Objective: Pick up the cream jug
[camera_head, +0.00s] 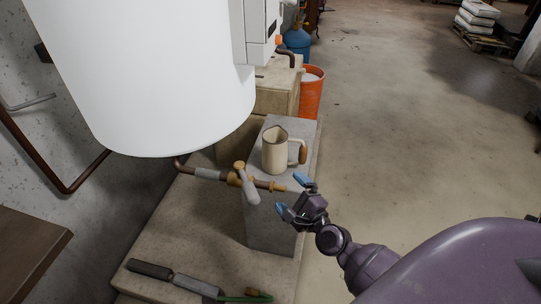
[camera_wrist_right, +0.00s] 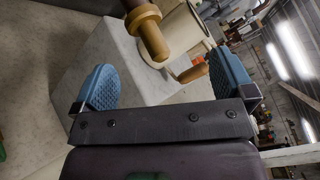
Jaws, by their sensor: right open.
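The cream jug (camera_head: 275,151) stands upright on a grey stone block (camera_head: 262,222), with its brown-gripped handle towards the right. My right gripper (camera_head: 292,194) is open and empty, in front of the jug and apart from it, near the block's right side. In the right wrist view the jug (camera_wrist_right: 185,35) shows beyond the gap between the blue fingertips (camera_wrist_right: 164,84), partly hidden by a brass pipe end. My left gripper is not in view.
A brass tap (camera_head: 246,182) on a pipe sticks out beside my right gripper, in front of the jug. A large white tank (camera_head: 150,80) hangs at the upper left. An orange bucket (camera_head: 312,97) stands behind. The floor at the right is open.

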